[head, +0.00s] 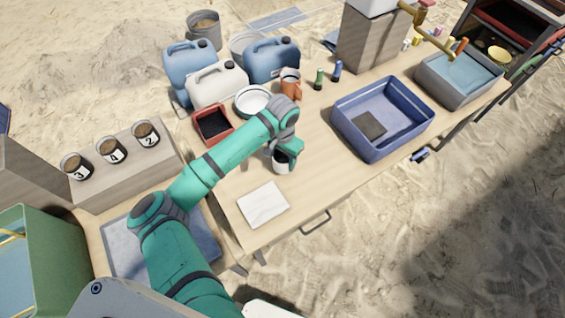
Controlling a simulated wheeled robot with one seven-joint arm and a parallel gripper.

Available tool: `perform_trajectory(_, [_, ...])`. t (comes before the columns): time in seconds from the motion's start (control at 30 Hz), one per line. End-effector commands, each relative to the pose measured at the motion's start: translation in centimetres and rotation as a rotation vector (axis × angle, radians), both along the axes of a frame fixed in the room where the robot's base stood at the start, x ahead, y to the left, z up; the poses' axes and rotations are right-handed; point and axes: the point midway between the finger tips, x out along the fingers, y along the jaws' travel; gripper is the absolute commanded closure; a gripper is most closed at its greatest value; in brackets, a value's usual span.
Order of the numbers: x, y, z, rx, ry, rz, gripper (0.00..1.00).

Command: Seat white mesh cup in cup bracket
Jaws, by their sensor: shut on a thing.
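A small white cup (281,166) with a dark inside is at the end of my arm, low over the wooden table (320,185). My gripper (290,152) is shut on the cup at its upper right side. The fingertips are partly hidden, and I cannot tell whether the cup touches the table. Mesh in the cup is too small to make out. I cannot pick out a cup bracket for certain. An orange-brown holder or mug (291,84) stands behind my gripper, near the jugs.
A white cloth or sheet (263,204) lies in front of the cup. A blue tub (345,112) stands to the right. A red tray (200,113) and white bowl (252,99) are behind my forearm. Numbered jars stand on a block (120,180) at left. Table between cup and tub is clear.

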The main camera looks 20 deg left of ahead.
Motion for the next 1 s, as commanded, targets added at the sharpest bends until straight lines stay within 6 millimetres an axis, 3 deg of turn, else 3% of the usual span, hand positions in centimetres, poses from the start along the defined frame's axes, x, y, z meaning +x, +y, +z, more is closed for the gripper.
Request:
perform_trajectory(0.3, [0.3, 0.1, -3.4, 0.0, 0.002, 0.002, 0.7])
perform_trajectory(0.67, [0.3, 0.1, -3.7, 0.0, 0.001, 0.001, 0.7])
perform_trajectory(0.7, [0.3, 0.1, -3.7, 0.001, 0.001, 0.001, 0.41])
perform_trajectory(0.77, [0.3, 0.1, -3.7, 0.0, 0.001, 0.001, 0.3])
perform_trajectory(1.0, [0.3, 0.1, -3.7, 0.0, 0.001, 0.001, 0.3])
